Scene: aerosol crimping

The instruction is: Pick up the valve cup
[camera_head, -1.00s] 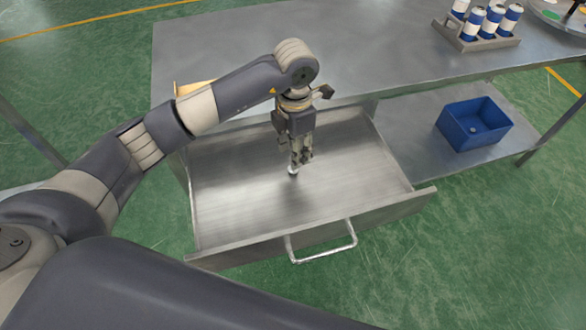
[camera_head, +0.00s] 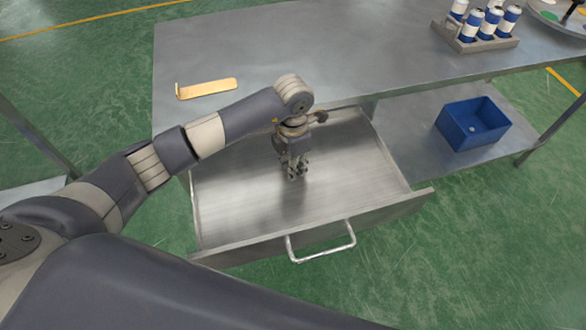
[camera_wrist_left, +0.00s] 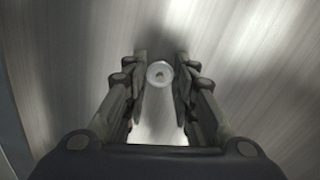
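The valve cup (camera_wrist_left: 159,73) is a small round white piece with a darker centre. It lies on the floor of the open drawer, between the fingertips of my left gripper in the left wrist view (camera_wrist_left: 160,75). The fingers stand open on either side, with a gap visible on both sides of the cup. In the head view my left gripper (camera_head: 297,174) points down into the drawer, its tips at or just above the floor. There the cup is hidden by the fingers. My right gripper is not in view.
The metal drawer (camera_head: 225,205) is otherwise empty, with raised walls and a front handle (camera_head: 322,254). A brass-coloured plate (camera_head: 208,88) lies on the table (camera_head: 350,60). A rack (camera_head: 448,37) of blue-white cans stands at the back right. A blue bin (camera_head: 460,134) sits on the lower shelf.

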